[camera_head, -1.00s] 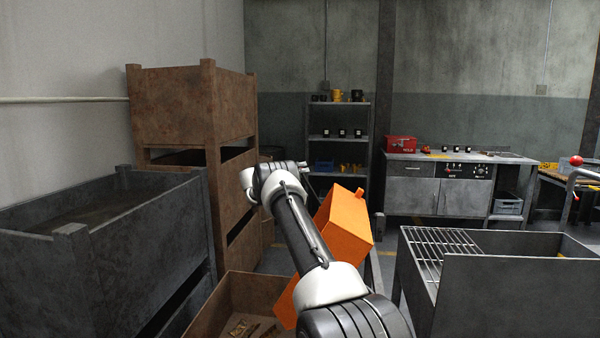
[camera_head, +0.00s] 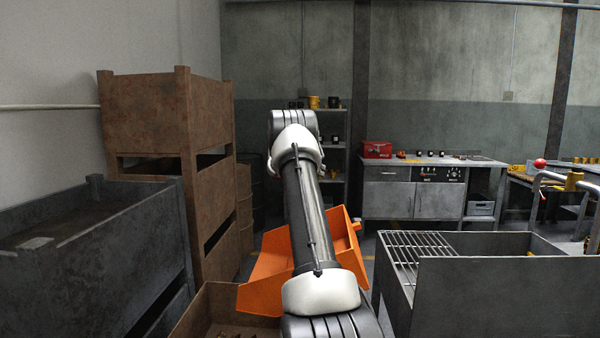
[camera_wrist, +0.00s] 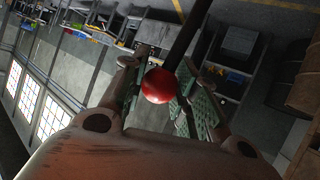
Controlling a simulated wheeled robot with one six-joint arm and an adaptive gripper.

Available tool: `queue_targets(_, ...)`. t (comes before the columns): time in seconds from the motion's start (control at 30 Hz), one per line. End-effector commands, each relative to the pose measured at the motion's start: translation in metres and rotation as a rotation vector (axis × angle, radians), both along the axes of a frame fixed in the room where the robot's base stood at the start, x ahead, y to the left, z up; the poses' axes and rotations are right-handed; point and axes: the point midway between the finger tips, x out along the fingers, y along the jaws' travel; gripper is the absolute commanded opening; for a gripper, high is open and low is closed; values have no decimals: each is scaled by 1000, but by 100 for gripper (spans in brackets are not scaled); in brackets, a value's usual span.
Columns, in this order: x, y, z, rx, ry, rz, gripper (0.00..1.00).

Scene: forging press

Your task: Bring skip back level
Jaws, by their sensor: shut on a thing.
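The orange skip (camera_head: 268,258) is in the middle of the head view, partly hidden behind my arm. It is tilted, with its left end lower than its right, above a rusty bin. In the wrist view my gripper (camera_wrist: 160,75) is shut on a red ball knob (camera_wrist: 158,86) at the end of a dark bar (camera_wrist: 187,42). The knob sits between the two green-padded fingers. In the head view my arm hides the gripper and this knob.
The rusty bin (camera_head: 196,318) with scrap in it is below the skip. Stacked rusty crates (camera_head: 150,112) and a grey bin (camera_head: 110,245) stand left. A grey tank (camera_head: 500,295) with a grille (camera_head: 412,248) stands close on the right. A workbench (camera_head: 420,195) is behind.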

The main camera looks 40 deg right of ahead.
Motion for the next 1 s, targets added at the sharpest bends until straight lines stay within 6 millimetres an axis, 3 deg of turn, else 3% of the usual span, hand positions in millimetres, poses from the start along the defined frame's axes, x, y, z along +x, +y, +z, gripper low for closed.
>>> queue_targets(0.2,-38,-32,-9,116,-137,-5,0)
queue_targets(0.43,-63,-53,-24,211,-245,-4,0)
queue_targets(1.0,-82,-69,-41,284,-324,-6,0)
